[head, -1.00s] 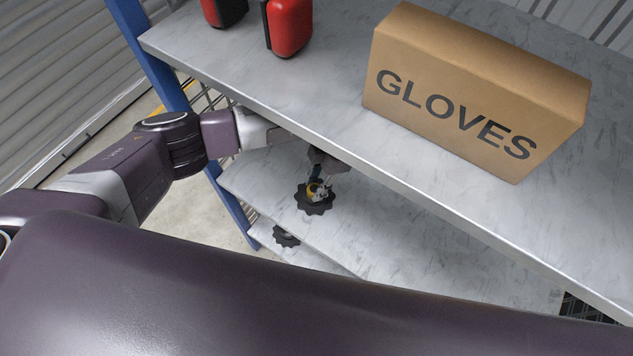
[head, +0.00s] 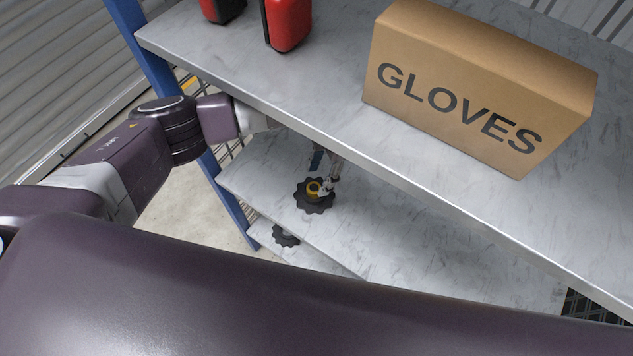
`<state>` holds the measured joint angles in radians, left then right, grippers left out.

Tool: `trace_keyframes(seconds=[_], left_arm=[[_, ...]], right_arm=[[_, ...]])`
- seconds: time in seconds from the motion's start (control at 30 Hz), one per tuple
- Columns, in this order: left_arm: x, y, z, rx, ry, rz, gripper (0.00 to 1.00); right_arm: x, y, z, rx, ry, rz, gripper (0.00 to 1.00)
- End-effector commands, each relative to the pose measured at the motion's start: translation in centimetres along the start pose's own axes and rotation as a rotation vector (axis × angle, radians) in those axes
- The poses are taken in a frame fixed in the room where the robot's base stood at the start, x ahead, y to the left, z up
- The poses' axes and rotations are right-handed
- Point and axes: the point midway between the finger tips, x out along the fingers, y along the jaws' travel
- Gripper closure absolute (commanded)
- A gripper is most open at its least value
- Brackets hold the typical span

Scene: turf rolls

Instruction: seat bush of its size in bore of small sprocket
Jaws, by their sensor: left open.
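A dark toothed sprocket (head: 310,205) lies flat on the middle shelf, under the overhang of the top shelf. A brass-coloured bush (head: 314,187) stands at its centre, over the bore; I cannot tell how deep it sits. My left gripper (head: 326,187) is open, with its fingers close beside the bush on the right; whether they touch it is too small to tell. The top shelf hides part of my left wrist. A second dark sprocket (head: 285,236) lies on the lower shelf. My right gripper is not in view.
The top shelf (head: 330,110) carries a cardboard box marked GLOVES (head: 470,95) and two red-and-black objects (head: 287,25). Its front edge runs just above my left wrist. A blue post (head: 229,205) stands at the left. The middle shelf is bare right of the sprocket.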

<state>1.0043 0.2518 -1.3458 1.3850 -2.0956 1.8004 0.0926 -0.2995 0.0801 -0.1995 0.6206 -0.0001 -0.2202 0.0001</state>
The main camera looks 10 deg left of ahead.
Motion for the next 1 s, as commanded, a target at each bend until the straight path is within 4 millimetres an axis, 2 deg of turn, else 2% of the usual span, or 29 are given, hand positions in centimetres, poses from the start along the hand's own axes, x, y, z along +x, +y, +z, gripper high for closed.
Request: trace_keyframes(seconds=[0.13, 0.3, 1.0], left_arm=[[-2.2, 0.0, 0.1, 0.001, -0.002, 0.002, 0.57], [-3.6, 0.0, 0.0, 0.0, 0.0, 0.0, 0.57], [-3.7, 0.0, 0.0, 0.0, 0.001, -0.001, 0.57]], right_arm=[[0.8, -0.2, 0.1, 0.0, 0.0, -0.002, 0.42], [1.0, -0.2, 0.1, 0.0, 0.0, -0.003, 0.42], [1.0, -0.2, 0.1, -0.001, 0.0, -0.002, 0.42]])
